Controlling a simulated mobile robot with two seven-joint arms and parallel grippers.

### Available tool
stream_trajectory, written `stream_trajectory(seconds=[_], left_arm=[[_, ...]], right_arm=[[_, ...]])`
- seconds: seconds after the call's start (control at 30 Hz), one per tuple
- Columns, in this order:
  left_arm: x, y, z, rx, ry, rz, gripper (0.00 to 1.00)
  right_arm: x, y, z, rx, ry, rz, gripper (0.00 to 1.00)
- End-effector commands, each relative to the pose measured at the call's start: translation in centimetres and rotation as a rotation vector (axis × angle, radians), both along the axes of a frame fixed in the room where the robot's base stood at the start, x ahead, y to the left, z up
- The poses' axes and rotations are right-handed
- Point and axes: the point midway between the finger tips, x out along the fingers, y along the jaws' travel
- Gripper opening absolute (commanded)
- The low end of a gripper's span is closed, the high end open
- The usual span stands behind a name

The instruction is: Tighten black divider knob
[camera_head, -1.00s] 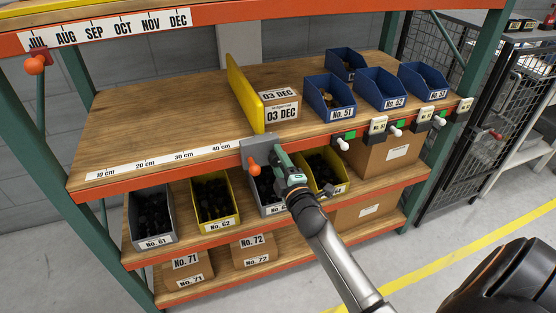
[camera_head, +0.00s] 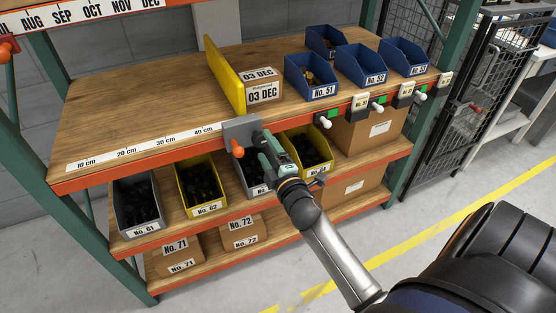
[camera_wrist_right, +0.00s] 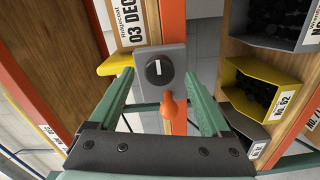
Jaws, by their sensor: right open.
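The black knob (camera_wrist_right: 159,71) with a white pointer line sits on a grey bracket (camera_wrist_right: 175,57) in the right wrist view. The bracket (camera_head: 242,130) clamps the shelf's front edge at the foot of the yellow divider (camera_head: 222,72). An orange handle (camera_wrist_right: 170,106) hangs below the knob, and it also shows in the head view (camera_head: 237,149). My right gripper (camera_head: 262,147) is open and empty in front of the bracket. In the right wrist view its green fingers (camera_wrist_right: 159,84) lie either side of the knob, apart from it. The knob is hidden in the head view.
A carton marked 03 DEC (camera_head: 262,88) stands right of the divider. Blue bins (camera_head: 312,82) stand farther right. White toggle switches (camera_head: 326,123) line the shelf's front edge. Grey and yellow bins (camera_head: 205,208) fill the shelf below. The upper shelf's left part is clear.

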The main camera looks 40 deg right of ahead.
Motion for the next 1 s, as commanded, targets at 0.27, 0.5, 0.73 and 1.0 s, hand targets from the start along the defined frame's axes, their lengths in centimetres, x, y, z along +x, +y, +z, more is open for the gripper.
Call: stream_trajectory(seconds=[0.27, 0.5, 0.73, 1.0], left_arm=[[-0.1, 0.1, -0.3, 0.002, 0.004, 0.0, 0.51], [-0.2, 0.1, -0.6, 0.002, 0.009, 0.001, 0.51], [-0.2, 0.1, -0.5, 0.002, 0.01, 0.001, 0.51], [0.0, 0.0, -0.2, 0.0, 0.003, 0.0, 0.51]], right_arm=[[-5.6, 1.3, -0.2, 0.003, 0.004, -0.002, 0.81], [-8.1, 1.9, -0.1, 0.001, 0.001, -0.002, 0.81], [-8.6, 2.0, 0.0, 0.001, 0.0, -0.001, 0.81], [-8.6, 2.0, 0.0, 0.001, 0.0, -0.001, 0.81]])
